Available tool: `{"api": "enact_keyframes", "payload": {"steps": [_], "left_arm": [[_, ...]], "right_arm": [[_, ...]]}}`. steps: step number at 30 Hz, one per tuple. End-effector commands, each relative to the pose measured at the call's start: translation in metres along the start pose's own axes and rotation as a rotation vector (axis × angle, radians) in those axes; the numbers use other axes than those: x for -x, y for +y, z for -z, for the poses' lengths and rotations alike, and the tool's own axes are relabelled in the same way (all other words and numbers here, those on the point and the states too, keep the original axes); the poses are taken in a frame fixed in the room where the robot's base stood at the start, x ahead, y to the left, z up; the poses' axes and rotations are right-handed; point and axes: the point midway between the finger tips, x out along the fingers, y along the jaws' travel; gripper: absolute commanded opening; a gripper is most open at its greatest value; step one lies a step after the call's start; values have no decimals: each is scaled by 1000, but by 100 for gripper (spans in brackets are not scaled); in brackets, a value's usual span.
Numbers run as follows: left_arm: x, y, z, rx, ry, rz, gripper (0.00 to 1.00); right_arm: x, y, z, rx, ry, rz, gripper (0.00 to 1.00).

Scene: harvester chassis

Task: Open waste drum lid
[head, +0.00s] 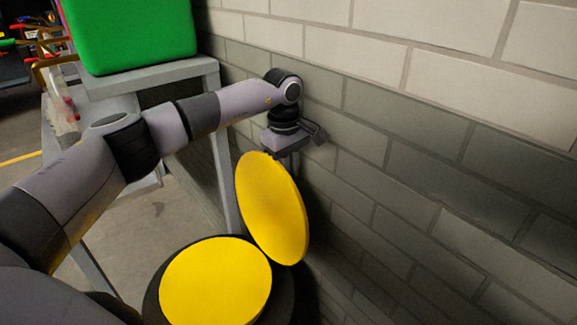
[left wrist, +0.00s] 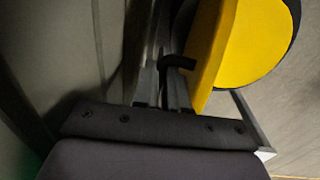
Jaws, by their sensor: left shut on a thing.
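The round yellow lid (head: 272,208) stands steeply tilted up in the head view, its lower edge by the back of the waste drum (head: 157,290). The drum's dark rim surrounds a flat yellow top surface (head: 215,282). My left gripper (head: 284,157) is at the lid's upper edge, close to the wall, its fingertips partly hidden behind the lid. In the left wrist view its fingers (left wrist: 165,88) are shut on the dark lid handle (left wrist: 177,62), beside the lid (left wrist: 206,62). The drum's yellow top (left wrist: 258,45) shows beyond. My right gripper is not in view.
A grey block wall (head: 430,170) stands close behind the lid and my gripper. A grey table (head: 150,78) with a green box (head: 130,35) on it is at the back left. Grey floor (head: 185,215) shows between the table and the drum.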

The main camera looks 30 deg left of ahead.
Motion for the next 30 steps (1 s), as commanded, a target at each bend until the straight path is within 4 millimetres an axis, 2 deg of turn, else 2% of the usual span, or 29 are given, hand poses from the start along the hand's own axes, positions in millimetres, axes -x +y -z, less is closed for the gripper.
{"api": "enact_keyframes", "payload": {"steps": [1, 7, 8, 9, 10, 20, 23, 30], "left_arm": [[-10, -4, -5, -6, -10, 23, 0], [-9, -5, -5, -6, -10, 24, 0], [-9, -5, -5, -6, -10, 24, 19], [-9, -5, -5, -6, -10, 24, 32], [-9, -5, -5, -6, -10, 23, 38], [-5, -3, -4, -6, -10, 16, 38], [6, -2, -4, -5, -10, 13, 38], [48, -2, -2, -5, -7, 10, 38]], "right_arm": [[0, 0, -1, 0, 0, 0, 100], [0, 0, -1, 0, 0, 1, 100], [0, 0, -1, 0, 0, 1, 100], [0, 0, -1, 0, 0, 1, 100], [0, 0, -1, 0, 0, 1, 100], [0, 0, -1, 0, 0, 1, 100], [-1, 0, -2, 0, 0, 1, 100], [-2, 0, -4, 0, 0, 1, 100]]}}
